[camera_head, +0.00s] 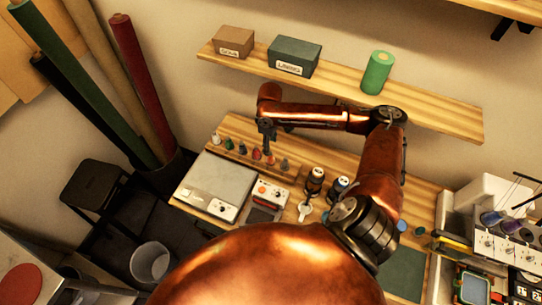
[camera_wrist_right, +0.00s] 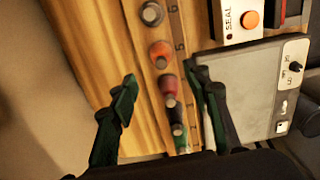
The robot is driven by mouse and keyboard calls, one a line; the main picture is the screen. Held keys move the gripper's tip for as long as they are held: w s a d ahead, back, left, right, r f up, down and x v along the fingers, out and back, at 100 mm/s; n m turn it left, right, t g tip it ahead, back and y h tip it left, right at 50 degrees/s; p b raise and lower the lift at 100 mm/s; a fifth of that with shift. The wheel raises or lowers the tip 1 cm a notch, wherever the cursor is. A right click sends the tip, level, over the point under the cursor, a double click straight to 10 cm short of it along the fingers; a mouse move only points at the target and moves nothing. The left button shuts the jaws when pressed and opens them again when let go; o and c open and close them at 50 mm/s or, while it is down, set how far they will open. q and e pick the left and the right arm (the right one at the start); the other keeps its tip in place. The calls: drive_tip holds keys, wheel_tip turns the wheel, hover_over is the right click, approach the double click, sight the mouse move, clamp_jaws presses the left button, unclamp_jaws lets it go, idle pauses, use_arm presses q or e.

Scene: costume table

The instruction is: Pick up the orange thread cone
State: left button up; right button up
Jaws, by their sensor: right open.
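The orange thread cone (camera_wrist_right: 160,52) stands in a row of small cones on a wooden strip in the right wrist view, between a grey cone (camera_wrist_right: 151,13) and a red cone (camera_wrist_right: 168,88). In the head view it is the small orange cone (camera_head: 270,160), second from the right in the row. My right gripper (camera_wrist_right: 164,78) is open and empty, pointing down over the row. In the wrist picture its fingertips lie either side of the red cone, with the orange one just past them. Its height above the cones is hard to tell. My left gripper is not in view.
A grey scale (camera_head: 222,178) and a heat sealer (camera_head: 268,192) stand in front of the row. Dark spools (camera_head: 314,180) stand to the right. A wall shelf (camera_head: 345,88) with boxes and a green roll runs above and behind my right arm.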

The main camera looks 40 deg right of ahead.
sight(271, 157)
wheel_tip(271, 157, down, 7)
idle(0.4)
drive_tip(key=shift+s, duration=0.1)
drive_tip(key=shift+c, duration=0.3)
clamp_jaws()
